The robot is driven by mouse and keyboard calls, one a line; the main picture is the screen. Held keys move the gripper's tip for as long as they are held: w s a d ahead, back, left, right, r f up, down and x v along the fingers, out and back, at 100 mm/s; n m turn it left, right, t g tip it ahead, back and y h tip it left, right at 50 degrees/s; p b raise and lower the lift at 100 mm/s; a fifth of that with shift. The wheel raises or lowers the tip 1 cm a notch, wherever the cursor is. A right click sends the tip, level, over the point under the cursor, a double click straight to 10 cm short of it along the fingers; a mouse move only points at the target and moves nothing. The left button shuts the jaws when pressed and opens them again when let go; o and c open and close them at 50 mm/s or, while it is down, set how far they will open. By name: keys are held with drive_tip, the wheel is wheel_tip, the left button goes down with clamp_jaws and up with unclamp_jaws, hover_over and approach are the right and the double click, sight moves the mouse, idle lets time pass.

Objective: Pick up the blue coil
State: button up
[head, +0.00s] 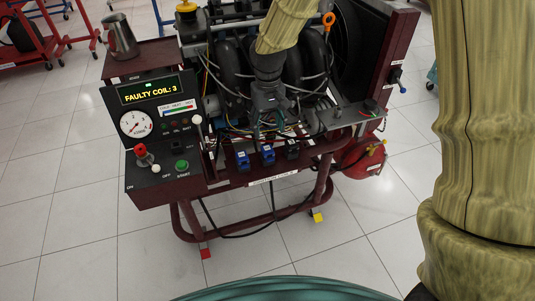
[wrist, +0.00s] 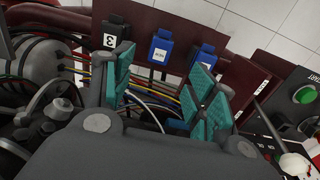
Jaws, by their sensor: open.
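Two blue coils sit side by side on the maroon front rail of the engine stand: a left one (head: 243,160) and a middle one (head: 268,154). A black coil (head: 292,148) stands to their right. In the wrist view the order is reversed: the black coil (wrist: 115,33) is next to a label 3, then come one blue coil (wrist: 160,48) and the other blue coil (wrist: 205,58). My gripper (head: 268,130) is open, its teal finger pads (wrist: 162,90) apart with no coil between them. It is above and behind the coil row, over the wiring.
A control panel (head: 153,95) reading "FAULTY COIL: 3" stands left of the coils, with a gauge, a red knob and a green start button. Colored wires and engine hoses surround my gripper. A metal jug (head: 121,37) stands on a maroon tray (head: 150,62). The floor in front is clear.

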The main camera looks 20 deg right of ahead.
sight(268, 149)
drive_tip(key=shift+f+b, duration=0.85)
drive_tip(key=shift+f, duration=4.25)
drive_tip(key=c, duration=1.2)
